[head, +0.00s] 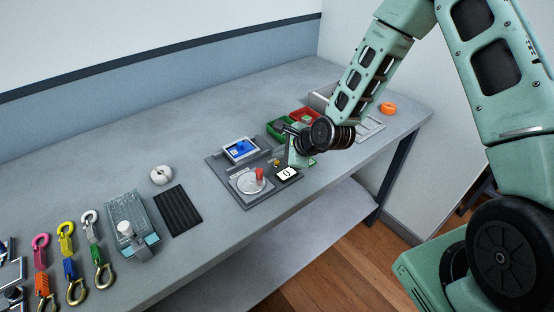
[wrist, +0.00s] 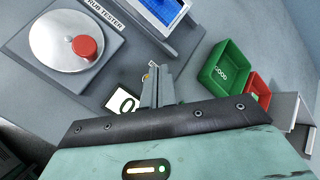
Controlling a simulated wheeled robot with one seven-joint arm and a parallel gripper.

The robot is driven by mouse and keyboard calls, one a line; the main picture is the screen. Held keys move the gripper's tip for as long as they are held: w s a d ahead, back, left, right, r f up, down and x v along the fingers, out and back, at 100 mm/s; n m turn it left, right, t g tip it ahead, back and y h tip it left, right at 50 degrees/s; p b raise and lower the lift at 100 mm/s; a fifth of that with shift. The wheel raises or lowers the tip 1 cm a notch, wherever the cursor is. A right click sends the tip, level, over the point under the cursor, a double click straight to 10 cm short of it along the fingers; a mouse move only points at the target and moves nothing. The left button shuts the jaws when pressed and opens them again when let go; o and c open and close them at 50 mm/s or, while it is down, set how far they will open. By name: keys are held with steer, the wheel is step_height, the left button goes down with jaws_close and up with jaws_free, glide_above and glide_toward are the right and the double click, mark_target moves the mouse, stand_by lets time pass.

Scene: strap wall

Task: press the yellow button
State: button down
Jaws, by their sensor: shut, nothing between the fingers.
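The rub tester (head: 222,172) is a grey flat device on the bench. It carries a silver disc with a red knob, a blue screen and a white display reading 0. A small yellow button (head: 277,162) shows on it between the screen and the display. In the wrist view, a sliver of the yellow button (wrist: 146,77) shows just beside my fingertips, mostly hidden by them. My gripper (head: 289,163) is shut and empty, pointing down over the tester's right side. I cannot tell whether the fingertips touch the button.
Green (head: 279,128) and red (head: 304,115) bins stand behind my gripper, the green one marked GOOD. A white roll (head: 161,175), a black ribbed mat (head: 178,210), a clear tray (head: 126,218) and coloured straps with hooks lie left.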

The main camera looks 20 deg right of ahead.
step_height(320, 180, up, 5)
steer(key=p, duration=0.4)
stand_by(0.3)
stand_by(0.6)
